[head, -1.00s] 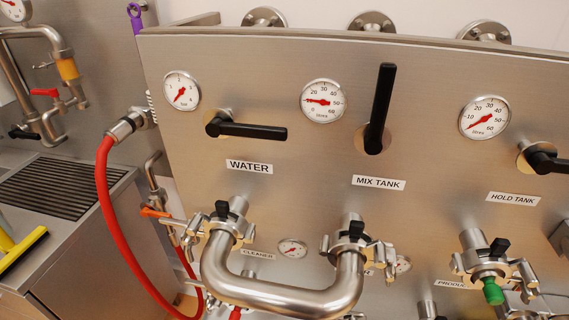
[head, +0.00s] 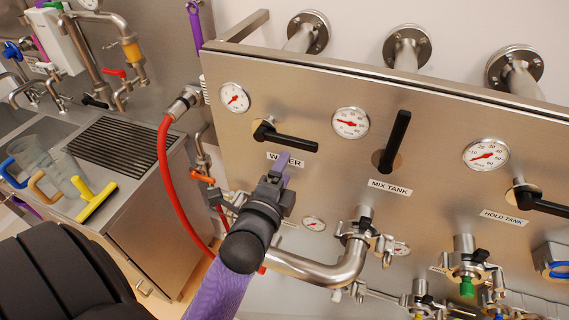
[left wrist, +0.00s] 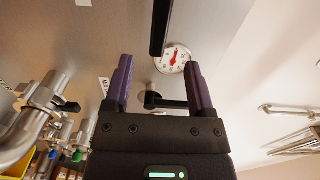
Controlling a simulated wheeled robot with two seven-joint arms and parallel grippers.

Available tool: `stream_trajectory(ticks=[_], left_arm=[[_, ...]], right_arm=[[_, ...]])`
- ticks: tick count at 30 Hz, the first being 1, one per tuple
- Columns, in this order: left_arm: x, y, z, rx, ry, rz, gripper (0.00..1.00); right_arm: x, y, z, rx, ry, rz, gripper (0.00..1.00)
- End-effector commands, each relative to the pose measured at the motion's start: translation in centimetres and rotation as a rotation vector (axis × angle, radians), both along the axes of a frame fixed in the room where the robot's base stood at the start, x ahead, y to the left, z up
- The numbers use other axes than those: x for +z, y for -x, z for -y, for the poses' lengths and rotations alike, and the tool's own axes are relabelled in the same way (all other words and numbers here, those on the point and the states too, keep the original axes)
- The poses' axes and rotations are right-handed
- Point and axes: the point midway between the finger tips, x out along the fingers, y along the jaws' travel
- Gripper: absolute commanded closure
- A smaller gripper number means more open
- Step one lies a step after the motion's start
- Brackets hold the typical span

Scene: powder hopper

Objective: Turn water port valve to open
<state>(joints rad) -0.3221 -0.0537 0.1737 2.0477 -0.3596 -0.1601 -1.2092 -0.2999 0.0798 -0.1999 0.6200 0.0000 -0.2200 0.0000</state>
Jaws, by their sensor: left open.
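The water valve's black lever (head: 290,141) points right, nearly level, from its hub on the steel panel above the WATER label (head: 285,159). My left gripper (head: 282,165) is open and empty just below the lever, its fingers overlapping the label. In the left wrist view the fingers (left wrist: 162,82) are spread apart. The water lever (left wrist: 160,25) enters from the top there, out beyond the fingertips, not between the pads. Whether a finger touches it cannot be told. My right gripper is not in view.
The mix tank lever (head: 395,142) stands upright to the right, with a gauge (head: 350,122) between the two. The hold tank lever (head: 540,202) points right. A steel U-pipe (head: 320,270) lies below my gripper. A red hose (head: 166,170) hangs left of the panel.

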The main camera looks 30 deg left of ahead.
Motion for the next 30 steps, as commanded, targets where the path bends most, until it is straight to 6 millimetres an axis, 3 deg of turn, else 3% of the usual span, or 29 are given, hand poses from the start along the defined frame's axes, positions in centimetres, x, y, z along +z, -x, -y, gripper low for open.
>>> stream_trajectory(ticks=[9,13,18,25,30], left_arm=[[-0.3,-5.5,-1.3,-0.002,-0.006,0.006,0.29],[-0.1,-7.3,-1.8,-0.001,-0.005,0.004,0.29],[-0.1,-8.4,-2.0,-0.002,-0.003,0.001,0.29],[0.0,-8.5,-2.0,-0.002,-0.002,0.001,0.29],[0.0,-8.5,-2.0,-0.002,-0.001,0.001,0.63]], right_arm=[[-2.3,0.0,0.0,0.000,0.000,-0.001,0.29],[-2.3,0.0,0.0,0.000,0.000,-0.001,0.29],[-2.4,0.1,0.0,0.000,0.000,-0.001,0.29],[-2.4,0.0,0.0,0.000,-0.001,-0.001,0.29],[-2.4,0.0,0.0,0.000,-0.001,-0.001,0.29]])
